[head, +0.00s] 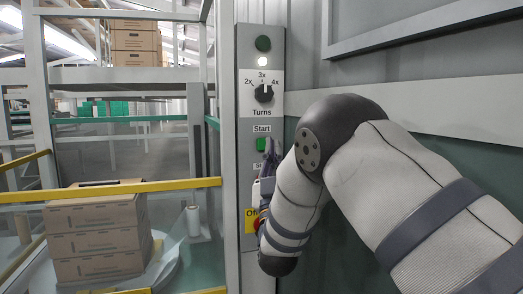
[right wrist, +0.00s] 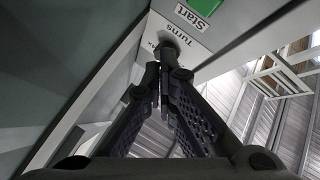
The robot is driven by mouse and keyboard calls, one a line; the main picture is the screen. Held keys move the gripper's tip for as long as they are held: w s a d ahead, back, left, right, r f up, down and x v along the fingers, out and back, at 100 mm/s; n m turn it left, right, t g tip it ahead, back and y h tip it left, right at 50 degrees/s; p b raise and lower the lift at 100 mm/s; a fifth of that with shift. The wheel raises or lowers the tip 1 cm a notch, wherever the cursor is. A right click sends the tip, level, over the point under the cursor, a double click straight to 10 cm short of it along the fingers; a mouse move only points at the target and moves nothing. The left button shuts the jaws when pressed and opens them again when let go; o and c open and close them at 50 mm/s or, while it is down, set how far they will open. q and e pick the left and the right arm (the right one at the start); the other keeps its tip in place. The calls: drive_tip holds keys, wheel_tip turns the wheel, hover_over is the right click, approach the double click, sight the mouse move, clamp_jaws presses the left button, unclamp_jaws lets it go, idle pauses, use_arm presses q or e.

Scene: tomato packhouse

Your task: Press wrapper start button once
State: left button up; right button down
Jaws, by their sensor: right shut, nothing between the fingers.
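The control panel (head: 247,120) stands upright in the middle of the head view. Its green start button (head: 261,144) sits below the "Start" label, and green also shows beside that label in the right wrist view (right wrist: 206,5). My right gripper (head: 269,146) is shut and empty, its fingertips just right of the button. It also shows shut in the right wrist view (right wrist: 163,52). I cannot tell whether the fingertips touch the button. The label below the button is partly hidden by my gripper. My left gripper is not in view.
Above are a turns dial (head: 263,93), a lit white lamp (head: 263,61) and a dark green lamp (head: 263,43). A red off button (head: 256,224) is below, partly covered by my arm. Stacked cartons (head: 97,241) stand behind a yellow rail (head: 150,187) at left.

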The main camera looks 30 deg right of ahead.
sight(263, 144)
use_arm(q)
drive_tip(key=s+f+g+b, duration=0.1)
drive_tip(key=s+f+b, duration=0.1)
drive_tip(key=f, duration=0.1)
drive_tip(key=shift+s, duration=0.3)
use_arm(e)
drive_tip(key=w, duration=0.2)
drive_tip(key=w+d, duration=0.1)
drive_tip(key=w, duration=0.2)
drive_tip(key=shift+w+d, duration=0.15)
drive_tip(key=shift+w, duration=0.05)
drive_tip(key=shift+f, duration=0.1)
idle(0.5)
drive_tip(key=shift+w+d, duration=0.1)
drive_tip(key=shift+w, duration=0.3)
